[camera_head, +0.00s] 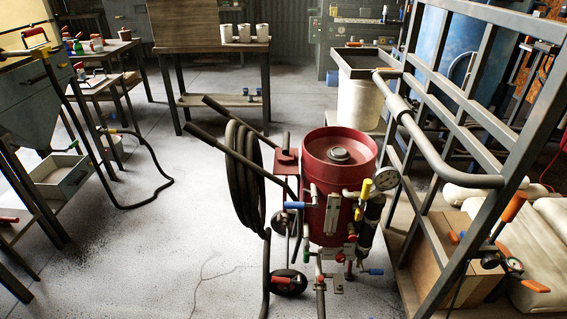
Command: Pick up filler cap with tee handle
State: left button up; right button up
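The red blast pot (338,208) stands on the floor right of centre. A small dark round piece (340,155) with a lighter ring sits in the middle of its top. It may be the filler cap or the filler opening. I cannot make out a tee handle on it. A small brownish knobbed piece (125,33) stands on the far-left table, too small to identify. Neither of my grippers is in view.
A coiled black hose (243,175) hangs at the pot's left, by its handles. A grey metal frame (484,95) with a bent pipe closes off the right. A table with white cups (244,33) stands behind. The floor left of the pot is mostly clear.

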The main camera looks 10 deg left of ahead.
aim_at(285, 157)
jog(key=k, duration=0.2)
jog(key=u, duration=1.75)
jog(key=i, duration=4.3)
jog(key=z, duration=3.65)
jog(key=i, duration=0.4)
jog(key=z, duration=0.05)
